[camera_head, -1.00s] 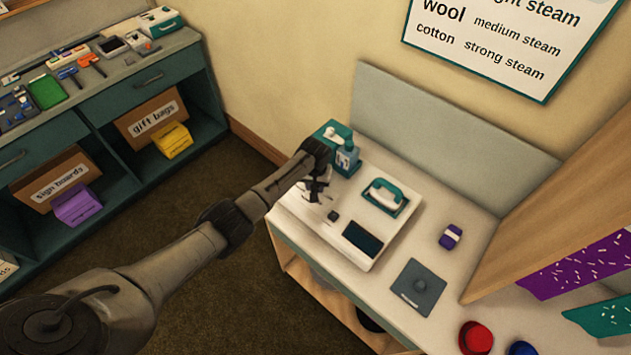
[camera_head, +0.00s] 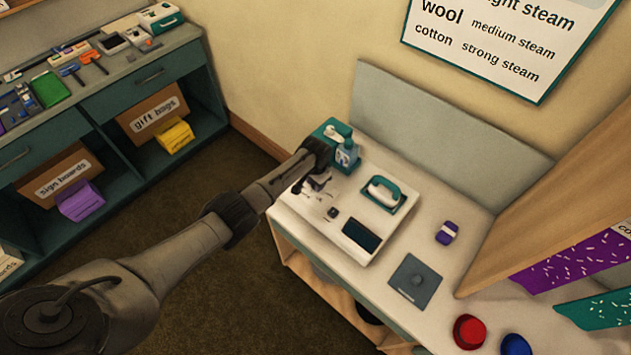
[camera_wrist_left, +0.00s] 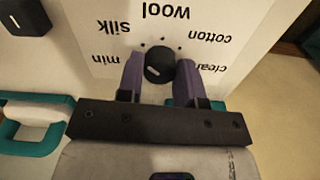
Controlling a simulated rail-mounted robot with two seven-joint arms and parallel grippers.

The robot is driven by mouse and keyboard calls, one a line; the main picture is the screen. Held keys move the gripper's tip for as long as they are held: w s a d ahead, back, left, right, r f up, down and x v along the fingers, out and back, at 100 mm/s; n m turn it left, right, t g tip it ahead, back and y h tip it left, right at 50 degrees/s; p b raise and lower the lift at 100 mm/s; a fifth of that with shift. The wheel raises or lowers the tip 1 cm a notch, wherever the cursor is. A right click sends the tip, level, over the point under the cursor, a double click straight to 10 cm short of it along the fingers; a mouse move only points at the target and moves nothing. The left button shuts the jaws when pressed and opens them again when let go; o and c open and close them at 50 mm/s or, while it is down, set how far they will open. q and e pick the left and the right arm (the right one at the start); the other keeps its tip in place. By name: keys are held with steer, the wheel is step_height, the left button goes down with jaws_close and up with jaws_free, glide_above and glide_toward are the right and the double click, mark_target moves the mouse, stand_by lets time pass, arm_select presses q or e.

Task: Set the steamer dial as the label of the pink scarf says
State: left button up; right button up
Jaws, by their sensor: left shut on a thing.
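The white steamer unit (camera_head: 300,215) stands on the counter, with its iron (camera_head: 384,193) resting on top. My left gripper (camera_head: 314,184) is over the unit's left part. In the left wrist view, its purple fingers (camera_wrist_left: 160,80) are shut on the sides of the black round dial (camera_wrist_left: 159,64). The printed words min, silk, wool, cotton and clean surround the dial, upside down. The dial's short white mark points down and left, roughly toward the min side. No pink scarf or its label is visible. My right gripper is out of view.
A wall chart (camera_head: 490,45) reads wool medium steam and cotton strong steam; its top is cut off. A purple speckled cloth (camera_head: 570,262) and a teal one (camera_head: 600,312) hang at right.

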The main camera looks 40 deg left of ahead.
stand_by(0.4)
arm_select(q)
steer(key=o, duration=0.7)
steer(key=shift+o, duration=1.1)
steer(key=shift+r, duration=0.5)
step_height(320, 180, up, 13)
steer(key=p, duration=0.2)
steer(key=shift+w, duration=0.1)
